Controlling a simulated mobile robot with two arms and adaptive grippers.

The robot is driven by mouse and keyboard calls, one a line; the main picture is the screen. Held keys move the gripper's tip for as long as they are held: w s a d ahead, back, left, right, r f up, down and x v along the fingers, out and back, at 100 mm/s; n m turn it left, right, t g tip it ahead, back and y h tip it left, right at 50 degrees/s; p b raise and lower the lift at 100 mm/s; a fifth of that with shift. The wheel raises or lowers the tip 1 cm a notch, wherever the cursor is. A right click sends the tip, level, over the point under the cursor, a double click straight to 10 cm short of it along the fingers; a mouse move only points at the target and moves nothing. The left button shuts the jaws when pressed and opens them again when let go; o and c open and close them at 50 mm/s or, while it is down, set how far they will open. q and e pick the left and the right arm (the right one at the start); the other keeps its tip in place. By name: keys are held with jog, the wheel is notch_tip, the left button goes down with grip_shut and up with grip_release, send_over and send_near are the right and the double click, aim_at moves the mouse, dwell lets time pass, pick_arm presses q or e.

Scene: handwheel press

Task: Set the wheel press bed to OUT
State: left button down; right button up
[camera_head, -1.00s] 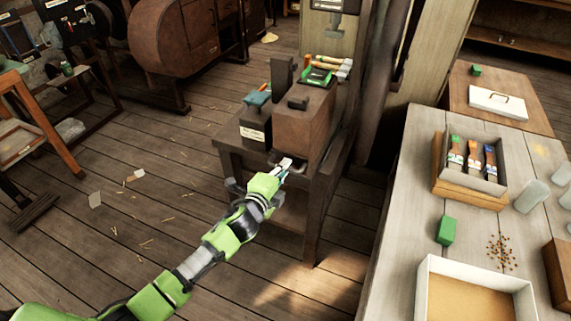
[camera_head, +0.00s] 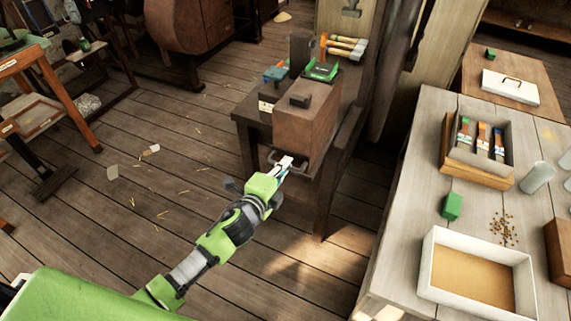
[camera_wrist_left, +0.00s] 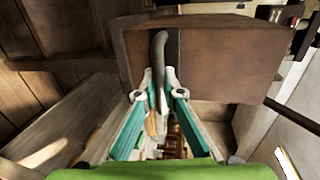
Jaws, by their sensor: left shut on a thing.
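The press bed appears to be the brown block (camera_head: 303,128) on the dark stand; it fills the top of the left wrist view (camera_wrist_left: 215,60). It projects from the stand's front, towards me. A dark curved handle (camera_wrist_left: 160,55) is on its front face. My left gripper (camera_head: 286,166) is at this handle, with its teal-sided fingers (camera_wrist_left: 158,82) shut around it. In the head view the gripper hides much of the handle. I cannot make out a handwheel or an OUT marking. My right gripper is not in view.
A worktable (camera_head: 400,205) stands at right, with a sand tray (camera_head: 430,275) and a brush box (camera_head: 448,165). The floor (camera_head: 150,205) left of my arm is mostly clear.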

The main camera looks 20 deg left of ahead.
pick_arm(q)
jog(key=shift+s+f, duration=0.15)
jog(key=shift+f, duration=0.1)
jog(key=c, duration=2.2)
grip_release()
jog(key=shift+o, duration=0.2)
jog(key=shift+s+r, duration=0.2)
jog(key=shift+r, duration=0.05)
jog(key=v, duration=1.2)
jog(key=shift+a, duration=0.1)
